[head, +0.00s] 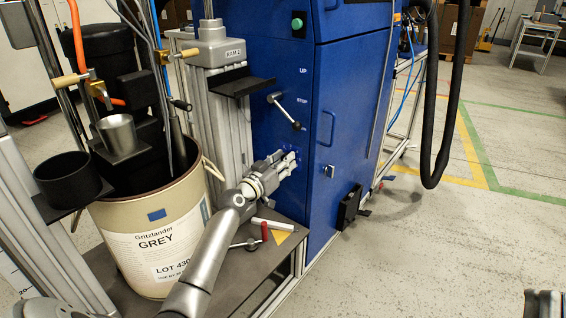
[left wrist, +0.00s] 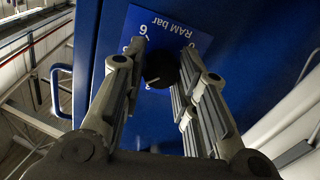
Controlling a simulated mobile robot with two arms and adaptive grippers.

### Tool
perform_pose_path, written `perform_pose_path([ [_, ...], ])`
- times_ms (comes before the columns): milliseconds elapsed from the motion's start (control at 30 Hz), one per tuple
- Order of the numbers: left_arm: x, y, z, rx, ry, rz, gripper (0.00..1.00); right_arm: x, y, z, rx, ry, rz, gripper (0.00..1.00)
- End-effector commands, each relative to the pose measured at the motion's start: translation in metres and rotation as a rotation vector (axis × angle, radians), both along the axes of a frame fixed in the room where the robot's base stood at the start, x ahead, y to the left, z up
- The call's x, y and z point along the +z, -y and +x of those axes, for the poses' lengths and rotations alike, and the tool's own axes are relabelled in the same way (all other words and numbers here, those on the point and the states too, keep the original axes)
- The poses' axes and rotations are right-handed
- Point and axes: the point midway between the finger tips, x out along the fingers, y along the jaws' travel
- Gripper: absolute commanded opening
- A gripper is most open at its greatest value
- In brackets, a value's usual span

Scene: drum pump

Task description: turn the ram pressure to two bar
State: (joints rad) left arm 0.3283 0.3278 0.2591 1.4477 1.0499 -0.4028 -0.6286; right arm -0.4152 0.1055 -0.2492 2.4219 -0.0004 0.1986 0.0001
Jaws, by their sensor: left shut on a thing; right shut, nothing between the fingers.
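My left gripper (head: 291,160) reaches the front of the blue cabinet (head: 280,100), low beside the STOP lever. In the left wrist view its fingers (left wrist: 160,85) are shut on a small black knob (left wrist: 161,68). A short white mark shows on the knob, pointing to the lower left in that view. Behind the knob is a blue "RAM bar" dial plate (left wrist: 186,41), upside down there. A 6 shows on it, and the fingers hide much of the scale. In the head view the fingers hide the knob. My right gripper (head: 545,303) is shut and empty at the lower right edge.
A lever (head: 287,112) sticks out above my left gripper. A drum labelled GREY (head: 151,245) stands left of my left arm.

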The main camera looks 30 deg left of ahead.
Motion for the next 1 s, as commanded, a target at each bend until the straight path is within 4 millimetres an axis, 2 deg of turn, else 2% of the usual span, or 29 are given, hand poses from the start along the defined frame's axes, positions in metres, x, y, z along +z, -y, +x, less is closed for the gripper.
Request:
perform_pose_path([
  [167,0.001,0.000,0.000,0.000,-0.003,-0.033,0.04,-0.005,-0.001,0.005,-0.002,-0.043,-0.011,0.00],
  [367,0.002,0.000,0.000,0.000,-0.011,-0.136,0.04,-0.027,0.000,0.017,-0.011,-0.182,-0.052,0.00],
  [700,0.004,0.000,0.000,0.000,-0.035,-0.438,0.04,-0.094,0.006,0.031,-0.031,-0.550,-0.151,0.00],
  [1000,0.004,-0.001,0.000,0.001,-0.058,-0.723,0.04,-0.153,0.017,0.020,-0.050,-0.861,-0.229,0.00],
])
